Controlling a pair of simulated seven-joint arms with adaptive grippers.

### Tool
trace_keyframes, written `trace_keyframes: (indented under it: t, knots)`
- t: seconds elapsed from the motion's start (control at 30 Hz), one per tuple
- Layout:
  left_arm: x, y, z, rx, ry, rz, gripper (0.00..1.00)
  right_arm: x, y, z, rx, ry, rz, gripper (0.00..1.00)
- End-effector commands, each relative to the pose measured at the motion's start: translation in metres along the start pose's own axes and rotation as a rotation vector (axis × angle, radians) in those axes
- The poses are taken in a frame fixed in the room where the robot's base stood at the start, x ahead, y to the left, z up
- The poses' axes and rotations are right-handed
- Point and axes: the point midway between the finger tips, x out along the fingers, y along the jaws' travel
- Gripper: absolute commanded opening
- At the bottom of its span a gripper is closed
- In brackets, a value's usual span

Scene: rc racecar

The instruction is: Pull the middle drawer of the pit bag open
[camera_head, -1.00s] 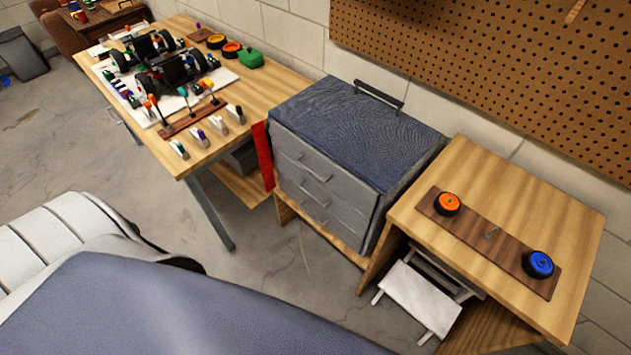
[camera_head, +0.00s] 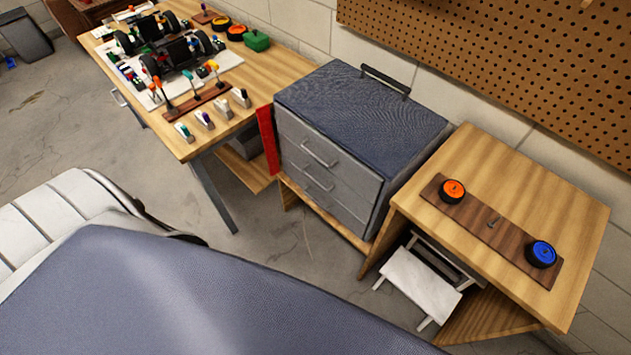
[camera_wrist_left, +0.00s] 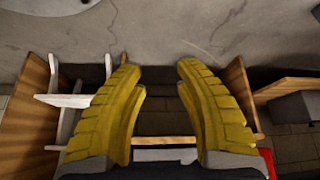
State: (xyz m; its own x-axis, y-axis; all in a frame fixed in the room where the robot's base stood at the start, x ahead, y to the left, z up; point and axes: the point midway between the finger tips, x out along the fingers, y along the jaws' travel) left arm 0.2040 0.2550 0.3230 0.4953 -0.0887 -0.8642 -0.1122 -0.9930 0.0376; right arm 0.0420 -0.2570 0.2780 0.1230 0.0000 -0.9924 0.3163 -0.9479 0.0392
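The pit bag (camera_head: 362,125) is a grey box with a dark blue textured top and a black top handle, standing between the workbench and a wooden side cabinet in the head view. Its front has stacked grey drawers with bar handles, all looking shut. The middle drawer (camera_head: 318,182) sits below the top drawer (camera_head: 318,152). My left gripper (camera_wrist_left: 160,80) shows in the left wrist view with its yellow fingers spread apart and nothing between them. It points down over floor and wooden shelving. Neither gripper shows in the head view.
A wooden workbench (camera_head: 270,72) with car chassis and tools stands left of the bag. A red strip (camera_head: 268,140) hangs beside the bag. The side cabinet (camera_head: 540,205) holds orange and blue wheels on a board. A white stool (camera_head: 420,285) is below it.

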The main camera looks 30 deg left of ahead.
Motion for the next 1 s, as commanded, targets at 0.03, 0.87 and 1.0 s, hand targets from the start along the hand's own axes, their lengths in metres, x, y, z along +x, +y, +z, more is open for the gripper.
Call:
trace_keyframes:
  t: [0.03, 0.87, 1.0]
  knots:
    - [0.002, 0.001, -0.035, -0.083, 0.097, 0.017, 0.32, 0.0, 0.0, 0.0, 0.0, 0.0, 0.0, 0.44]
    - [-0.149, -0.043, -0.309, -1.444, 1.134, 0.79, 0.32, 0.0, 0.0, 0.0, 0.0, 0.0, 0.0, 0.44]
    - [-0.15, -0.046, -0.314, -1.476, 1.138, 0.82, 0.32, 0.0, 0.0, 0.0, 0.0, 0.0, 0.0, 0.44]
